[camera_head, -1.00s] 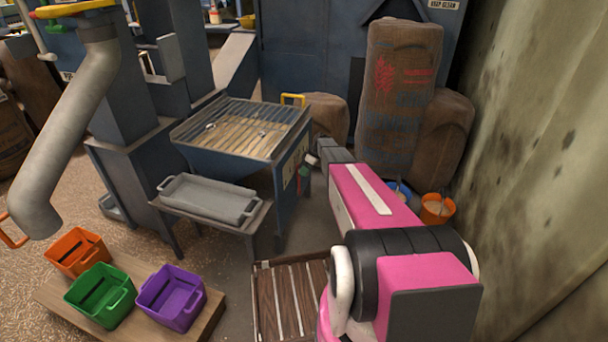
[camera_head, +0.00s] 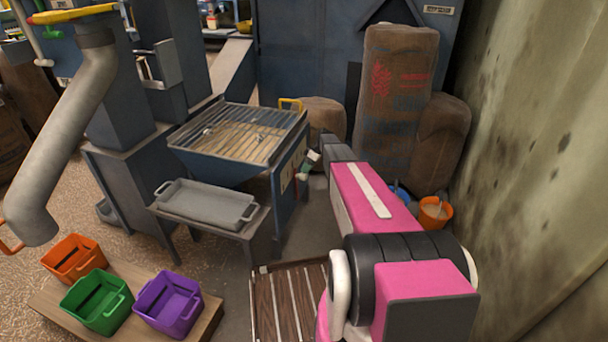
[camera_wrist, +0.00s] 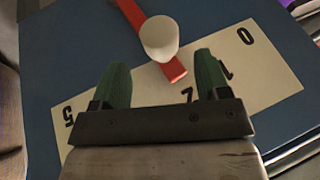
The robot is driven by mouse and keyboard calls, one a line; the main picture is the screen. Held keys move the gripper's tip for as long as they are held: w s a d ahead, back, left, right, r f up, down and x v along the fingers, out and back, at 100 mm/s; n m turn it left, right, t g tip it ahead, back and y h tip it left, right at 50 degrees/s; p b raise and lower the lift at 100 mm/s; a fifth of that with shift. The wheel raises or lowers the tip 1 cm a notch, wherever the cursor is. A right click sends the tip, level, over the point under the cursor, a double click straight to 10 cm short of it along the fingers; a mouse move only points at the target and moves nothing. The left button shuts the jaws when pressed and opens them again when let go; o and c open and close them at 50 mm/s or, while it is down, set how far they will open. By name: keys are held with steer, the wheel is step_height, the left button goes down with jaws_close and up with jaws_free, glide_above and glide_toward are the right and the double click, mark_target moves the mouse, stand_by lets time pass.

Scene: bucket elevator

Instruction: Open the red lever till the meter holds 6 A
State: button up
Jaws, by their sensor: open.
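The red lever (camera_wrist: 176,69) with a white round knob (camera_wrist: 158,37) stands over a cream scale plate (camera_wrist: 265,75) in the wrist view. The plate bears black digits, among them 0, 1 and 5. The lever's bar lies across the plate near the 1 and 2; the knob hides part of it. My gripper (camera_wrist: 161,68) is open, with green fingers either side of the lever's lower end. The knob appears just above the fingertips, between their lines; I cannot tell any contact. In the head view my gripper (camera_head: 308,164) is at the hopper's right side. I cannot make out a meter.
A slatted hopper (camera_head: 190,157) stands behind a grey tray (camera_head: 205,203). Orange (camera_head: 72,258), green (camera_head: 97,302) and purple (camera_head: 168,303) bins sit on a low board. Sacks (camera_head: 398,90) and a rough wall (camera_head: 540,170) bound the right. A wooden pallet (camera_head: 290,300) lies in front.

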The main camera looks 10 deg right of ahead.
steer(key=v, duration=0.6)
steer(key=shift+a, duration=0.1)
steer(key=s+a+r+m+h, duration=0.2)
steer(key=s+a+m, duration=0.1)
steer(key=s, duration=0.9)
steer(key=s+a+r+m+h, duration=0.1)
steer(key=s+m, duration=0.4)
steer(key=s, duration=0.7)
steer(key=s+a+r+m+t+h, duration=0.1)
steer(key=s+a, duration=0.4)
steer(key=s, duration=0.7)
steer(key=r+m+h, duration=0.1)
steer(key=m+h, duration=0.1)
steer(key=shift+r+m, duration=0.3)
steer(key=shift+m, duration=0.1)
steer(key=shift+a, duration=0.1)
stand_by(3.0)
